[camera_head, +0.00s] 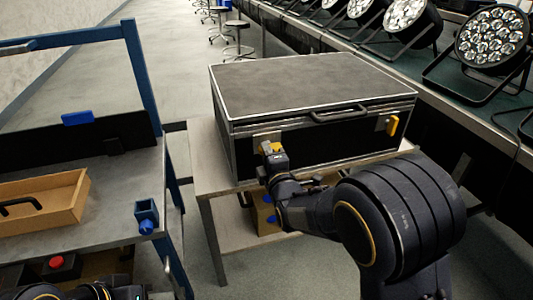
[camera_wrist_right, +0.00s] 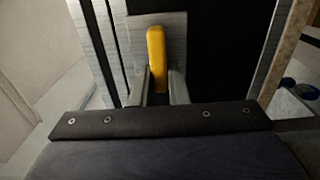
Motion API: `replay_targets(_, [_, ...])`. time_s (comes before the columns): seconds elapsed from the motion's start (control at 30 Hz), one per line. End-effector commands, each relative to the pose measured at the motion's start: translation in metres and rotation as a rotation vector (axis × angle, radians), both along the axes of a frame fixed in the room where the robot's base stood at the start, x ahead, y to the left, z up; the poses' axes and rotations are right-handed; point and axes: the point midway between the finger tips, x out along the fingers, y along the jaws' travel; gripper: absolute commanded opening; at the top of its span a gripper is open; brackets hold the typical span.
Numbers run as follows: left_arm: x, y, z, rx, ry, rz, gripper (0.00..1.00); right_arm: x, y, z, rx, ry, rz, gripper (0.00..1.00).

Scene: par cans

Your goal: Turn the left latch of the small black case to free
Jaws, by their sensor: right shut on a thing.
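The small black case (camera_head: 315,85) stands shut on a grey table, with metal edges and a handle (camera_head: 340,113) on its front. Its left latch, a yellow lever on a metal plate, is mostly hidden behind my right gripper (camera_head: 270,150) in the head view. In the right wrist view the yellow left latch (camera_wrist_right: 156,58) stands between the two fingers of my right gripper (camera_wrist_right: 158,88), which is shut on it. The lever looks lengthwise in that view. The right latch (camera_head: 393,125) is yellow and looks upright. My left gripper is not clearly in view; only part of my left arm shows at the bottom left.
The grey table (camera_head: 205,160) carries the case, and a box (camera_head: 265,215) sits on its lower shelf. A blue-framed cart (camera_head: 145,80) with a wooden tray (camera_head: 45,205) stands at left. A bench with several par cans (camera_head: 490,38) runs along the right.

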Motion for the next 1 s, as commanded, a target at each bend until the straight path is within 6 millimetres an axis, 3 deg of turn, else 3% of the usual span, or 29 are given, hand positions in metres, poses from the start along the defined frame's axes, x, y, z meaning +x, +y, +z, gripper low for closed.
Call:
replay_targets(0.07, [0.000,0.000,0.000,0.000,0.000,0.000,0.36,0.000,0.000,-0.001,-0.003,0.000,0.001,0.00])
replay_targets(0.1, [0.000,0.000,0.000,0.000,0.000,0.000,0.36,0.000,0.000,-0.001,-0.003,0.001,0.002,0.17])
replay_targets(0.27, [0.000,0.000,0.000,0.000,0.000,0.000,0.36,0.000,0.000,-0.001,-0.002,0.000,0.001,0.36])
replay_targets(0.6, [0.000,0.000,0.001,0.000,0.000,0.000,0.36,-0.005,-0.001,0.000,0.000,0.001,0.001,0.36])
replay_targets(1.0, [0.000,0.000,0.011,0.000,0.000,0.000,0.36,-0.064,-0.020,0.000,-0.001,0.002,0.002,0.36])
